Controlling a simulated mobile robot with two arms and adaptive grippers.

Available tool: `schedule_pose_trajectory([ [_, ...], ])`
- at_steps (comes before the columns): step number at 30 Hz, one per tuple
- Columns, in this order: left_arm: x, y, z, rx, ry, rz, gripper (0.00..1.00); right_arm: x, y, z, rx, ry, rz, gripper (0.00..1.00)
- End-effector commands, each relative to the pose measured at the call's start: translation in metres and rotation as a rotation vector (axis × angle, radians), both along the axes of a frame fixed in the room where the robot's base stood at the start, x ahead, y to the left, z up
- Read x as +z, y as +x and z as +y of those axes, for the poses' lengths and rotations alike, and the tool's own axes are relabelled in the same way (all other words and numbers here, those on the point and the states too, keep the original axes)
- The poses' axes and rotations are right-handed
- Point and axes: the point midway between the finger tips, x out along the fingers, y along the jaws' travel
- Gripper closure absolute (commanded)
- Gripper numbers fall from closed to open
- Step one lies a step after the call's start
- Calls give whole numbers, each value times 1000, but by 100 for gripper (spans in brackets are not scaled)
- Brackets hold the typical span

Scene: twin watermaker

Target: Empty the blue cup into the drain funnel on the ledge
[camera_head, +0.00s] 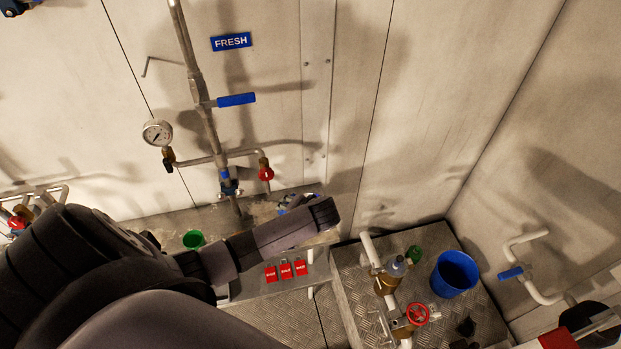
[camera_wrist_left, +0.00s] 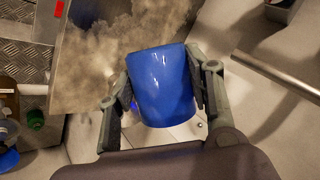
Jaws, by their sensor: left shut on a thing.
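My left gripper (camera_wrist_left: 160,85) is shut on the blue cup (camera_wrist_left: 163,88), with one finger on each side of its wall. The cup's inside does not show in the left wrist view. In the head view my left gripper (camera_head: 318,212) is over the ledge below the FRESH pipes, and it hides most of the cup. The stained ledge (camera_wrist_left: 85,85) lies behind the cup in the left wrist view. A green open-topped vessel (camera_head: 193,240) stands on the ledge at the left. I cannot make out the drain funnel for sure.
A blue bucket (camera_head: 455,274) stands on the metal plate at the right, near a valve with a red handwheel (camera_head: 418,314). Red tags (camera_head: 286,270) hang at the ledge's front. The FRESH pipe (camera_head: 205,120) with its blue lever (camera_head: 236,100) rises behind the ledge.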

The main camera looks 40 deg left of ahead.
Motion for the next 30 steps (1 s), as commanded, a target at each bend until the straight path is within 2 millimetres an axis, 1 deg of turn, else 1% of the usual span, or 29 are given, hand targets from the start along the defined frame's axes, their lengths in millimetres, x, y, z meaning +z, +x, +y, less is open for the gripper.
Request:
schedule_pose_trajectory([
  [3,8,-3,1,-4,-32,-124,82,0,0,0,0,0,0,60],
  [4,1,-4,0,-2,-42,-156,82,-6,0,0,0,0,0,60],
  [7,-8,-5,0,0,-73,-262,82,-17,0,0,0,0,0,60],
  [9,0,-6,1,0,-88,-328,82,-14,0,0,0,0,0,60],
  [12,2,-9,2,-1,-114,-422,82,-21,0,0,0,0,0,60],
  [13,-7,-11,2,-1,-116,-435,82,-30,0,0,0,0,0,60],
  [15,-14,-14,3,-1,-126,-472,82,-41,0,0,0,1,-1,60],
  [21,-29,-22,6,-1,-150,-567,82,-68,0,0,0,1,0,60],
  [30,-55,-29,7,-1,-176,-662,82,-108,0,0,0,1,0,60],
])
